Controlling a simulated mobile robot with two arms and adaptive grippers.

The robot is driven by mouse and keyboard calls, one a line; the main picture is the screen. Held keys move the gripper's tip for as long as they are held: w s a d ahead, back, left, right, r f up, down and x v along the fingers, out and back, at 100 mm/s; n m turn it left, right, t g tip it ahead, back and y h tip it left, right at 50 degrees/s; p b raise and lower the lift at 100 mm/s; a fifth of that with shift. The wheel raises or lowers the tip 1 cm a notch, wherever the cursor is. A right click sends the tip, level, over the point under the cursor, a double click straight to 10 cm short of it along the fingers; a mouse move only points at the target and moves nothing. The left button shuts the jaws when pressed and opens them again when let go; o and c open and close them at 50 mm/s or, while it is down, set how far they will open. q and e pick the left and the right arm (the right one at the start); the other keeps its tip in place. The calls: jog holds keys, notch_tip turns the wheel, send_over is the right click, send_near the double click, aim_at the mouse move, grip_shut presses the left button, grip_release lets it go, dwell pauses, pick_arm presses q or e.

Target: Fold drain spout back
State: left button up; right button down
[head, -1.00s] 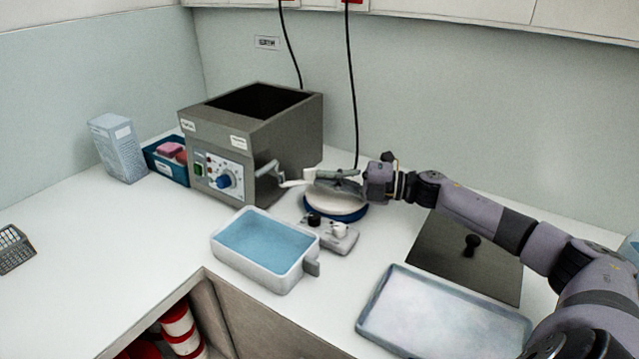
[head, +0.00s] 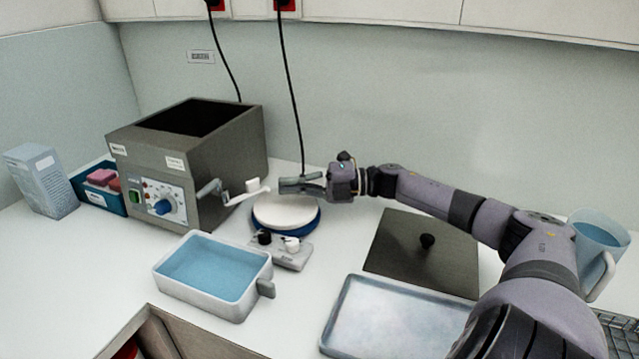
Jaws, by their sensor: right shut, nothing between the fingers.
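A grey metal tank machine (head: 228,165) with an open top and a front panel with a blue knob stands at the left. The drain spout (head: 214,191) is on its right side, with a pale lever (head: 252,187) sticking out toward the right. My right gripper (head: 284,186) is shut and empty, just right of the lever's tip, above a round white-topped plate with a blue base (head: 287,213). A small gap shows between the fingertips and the lever. My left gripper is out of view.
A white basin of blue liquid (head: 262,296) stands in front of the tank. A flat lid (head: 455,262) and a tray (head: 345,318) lie at the right, with a jug (head: 598,236) behind my arm. A blue bin (head: 85,185) and a box (head: 42,182) are left.

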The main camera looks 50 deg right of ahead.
jog(key=v, duration=0.8)
dwell(0.6)
